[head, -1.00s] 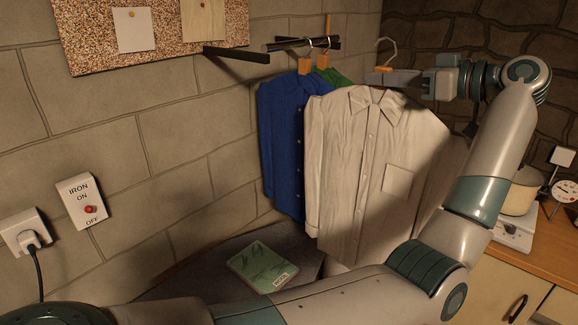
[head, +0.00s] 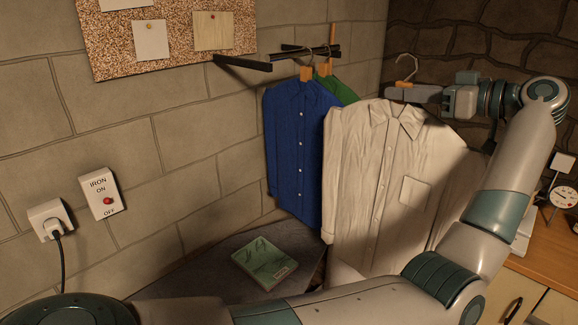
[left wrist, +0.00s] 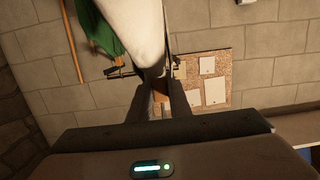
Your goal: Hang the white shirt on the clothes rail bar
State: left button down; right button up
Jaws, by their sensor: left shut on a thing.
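The white shirt (head: 375,190) hangs from a hanger (head: 406,68) with an open metal hook at its top. My left gripper (head: 402,94) is shut on this hanger, just below the hook. The hook is free in the air, to the right of the clothes rail bar (head: 325,53) and apart from it. The short dark bar is at the wall. In the left wrist view, the white shirt (left wrist: 128,30) fills the area above the fingers, and an orange-brown piece of the hanger shows between them. My right gripper is out of view.
A blue shirt (head: 300,150) and a green shirt (head: 335,88) hang on the bar; the white shirt overlaps the blue one in the picture. A dark bracket (head: 242,64) juts from the wall. A green book (head: 265,262) lies on a grey surface below. A wooden counter (head: 552,250) stands right.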

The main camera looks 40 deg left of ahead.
pick_arm(q)
jog(key=shift+w+a, duration=0.1)
jog(key=shift+a, duration=0.2)
jog(key=shift+d+r+p, duration=0.1)
jog(key=shift+d+p, duration=0.35)
jog(key=shift+d, duration=0.75)
jog(key=shift+d+p, duration=0.55)
jog(key=shift+d, duration=0.7)
jog(key=shift+s+d, duration=0.15)
jog(key=shift+d, duration=1.2)
jog(key=shift+s+d, duration=0.1)
jog(key=shift+d, duration=1.2)
jog(key=shift+f, duration=0.25)
